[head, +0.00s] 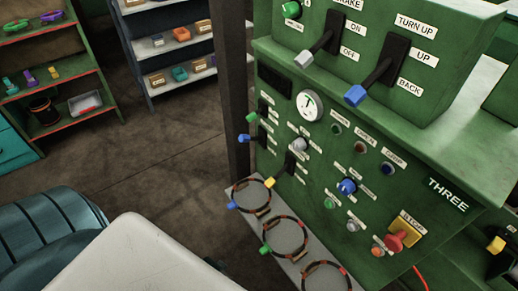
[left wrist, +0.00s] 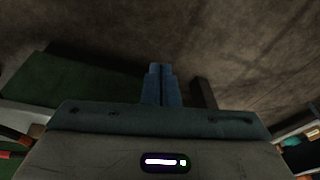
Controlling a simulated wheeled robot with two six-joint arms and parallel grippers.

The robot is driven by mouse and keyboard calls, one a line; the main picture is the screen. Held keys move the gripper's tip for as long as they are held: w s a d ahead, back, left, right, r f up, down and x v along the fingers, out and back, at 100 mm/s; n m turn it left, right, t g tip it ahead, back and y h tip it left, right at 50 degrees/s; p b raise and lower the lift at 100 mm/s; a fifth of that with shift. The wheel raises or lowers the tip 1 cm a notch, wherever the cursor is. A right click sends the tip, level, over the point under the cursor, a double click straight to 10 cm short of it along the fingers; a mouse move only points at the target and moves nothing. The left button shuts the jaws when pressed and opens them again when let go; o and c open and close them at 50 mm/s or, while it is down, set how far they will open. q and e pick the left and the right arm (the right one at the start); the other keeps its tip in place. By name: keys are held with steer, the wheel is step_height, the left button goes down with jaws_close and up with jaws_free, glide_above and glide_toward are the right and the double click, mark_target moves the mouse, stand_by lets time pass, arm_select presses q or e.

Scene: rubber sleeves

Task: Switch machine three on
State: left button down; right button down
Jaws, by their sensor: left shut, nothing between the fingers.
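Machine three (head: 330,207) is the green panel on the right of the head view, with a "THREE" plate (head: 448,193). Its upper part has a brake lever with a grey handle (head: 303,60), beside "ON" and "OFF" labels, and a blue-handled lever (head: 356,95) by "UP" and "BACK". Below are a white dial (head: 310,105), small coloured levers, a blue knob (head: 346,187) and several round buttons. A red emergency-stop knob (head: 396,241) sits on a yellow plate. Most small labels are unreadable. My left gripper (left wrist: 161,70) is shut and empty, over dark floor. My right gripper is out of view.
A grey ledge (head: 241,192) with dark ring-shaped things runs along the panel's foot. A dark post (head: 235,100) stands at its left edge. Shelves with small goods (head: 60,60) stand at the back left. Brown floor (head: 165,150) between them is clear.

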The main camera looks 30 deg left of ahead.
arm_select(q)
steer(key=w+r+m+t+y+b, duration=0.15)
steer(key=w+r, duration=0.25)
steer(key=r, duration=0.8)
steer(key=w+r+m+t, duration=0.15)
steer(key=w+r, duration=0.25)
steer(key=r, duration=0.7)
steer(key=m+t+y, duration=0.1)
steer(key=m+y, duration=0.7)
steer(key=m, duration=0.9)
glide_toward(256, 114)
steer(key=s+d+f, duration=0.2)
steer(key=s+d, duration=0.1)
steer(key=shift+a+r, duration=0.15)
steer(key=shift+a, duration=0.1)
steer(key=p+x, duration=0.2)
steer(key=x, duration=0.8)
steer(key=shift+d, duration=0.15)
steer(key=shift+w, duration=0.1)
